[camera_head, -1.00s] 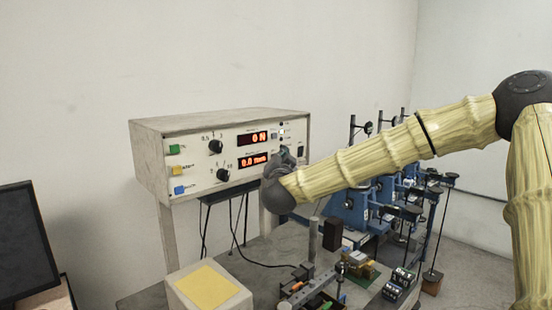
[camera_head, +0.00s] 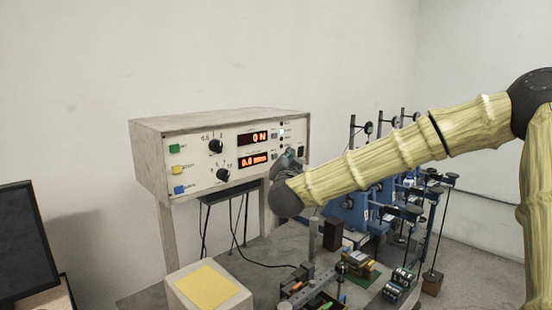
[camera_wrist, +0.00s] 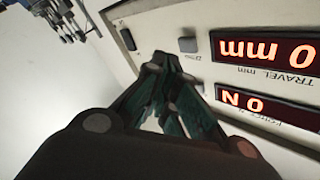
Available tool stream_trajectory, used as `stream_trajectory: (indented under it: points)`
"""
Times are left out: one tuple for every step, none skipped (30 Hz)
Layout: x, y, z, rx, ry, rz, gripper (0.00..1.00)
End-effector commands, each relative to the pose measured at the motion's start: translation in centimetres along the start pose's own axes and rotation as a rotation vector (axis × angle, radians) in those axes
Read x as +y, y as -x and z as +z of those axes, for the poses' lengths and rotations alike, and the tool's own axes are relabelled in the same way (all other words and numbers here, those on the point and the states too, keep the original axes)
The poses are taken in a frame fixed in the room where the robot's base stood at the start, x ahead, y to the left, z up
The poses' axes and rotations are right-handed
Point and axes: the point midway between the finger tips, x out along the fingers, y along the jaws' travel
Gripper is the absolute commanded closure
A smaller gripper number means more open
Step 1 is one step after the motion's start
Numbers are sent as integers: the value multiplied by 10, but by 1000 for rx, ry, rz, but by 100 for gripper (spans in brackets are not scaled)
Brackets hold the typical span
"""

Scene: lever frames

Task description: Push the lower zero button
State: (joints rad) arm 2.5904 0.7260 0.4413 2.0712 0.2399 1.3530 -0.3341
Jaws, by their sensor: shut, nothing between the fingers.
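The instrument box (camera_head: 150,165) has an upper red display (camera_head: 252,138) reading 0 N and a lower red display (camera_head: 254,159) reading 0.0 mm. In the upside-down wrist view, the lower zero button (camera_wrist: 188,44) is a grey square beside the travel display (camera_wrist: 262,50). My gripper (camera_wrist: 157,66) is shut and empty, its tips close to the panel. In that picture the tips lie left of and slightly below the lower zero button, apart from it. Contact with the panel cannot be told. In the head view my gripper (camera_head: 289,157) is at the panel's right end, partly hidden by my wrist.
The upper zero button (camera_head: 274,135) is beside the force display, and a black switch (camera_head: 301,152) is at the panel's right edge. Knobs and coloured buttons fill the panel's left. Blue lever frames (camera_head: 352,208) stand behind my arm. A white block with a yellow top (camera_head: 207,287) is in front.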

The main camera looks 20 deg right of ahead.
Motion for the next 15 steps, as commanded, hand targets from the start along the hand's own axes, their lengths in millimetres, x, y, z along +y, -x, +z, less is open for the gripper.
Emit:
stream_trajectory:
  points:
    - [2, 3, -2, 1, -1, 0, 100]
    - [3, 4, -4, 1, -1, 0, 100]
    - [4, 7, -5, 1, -1, -1, 100]
    - [5, 8, -6, 0, -1, -1, 100]
    - [7, 10, -7, 0, 0, -1, 100]
    - [8, 12, -9, 0, 0, 0, 100]
    - [10, 14, -10, 0, 0, 0, 100]
    - [11, 15, -11, 1, -1, 0, 100]
    - [12, 17, -13, 1, -1, 0, 100]
    - [13, 19, -14, 1, -1, -1, 100]
    - [14, 20, -16, 1, -1, -1, 100]
    - [16, 22, -17, 1, -1, 0, 100]
    - [18, 24, -18, 1, 0, 0, 100]
    - [19, 25, -19, 1, 0, 0, 100]
    - [20, 27, -20, 0, 0, 0, 100]
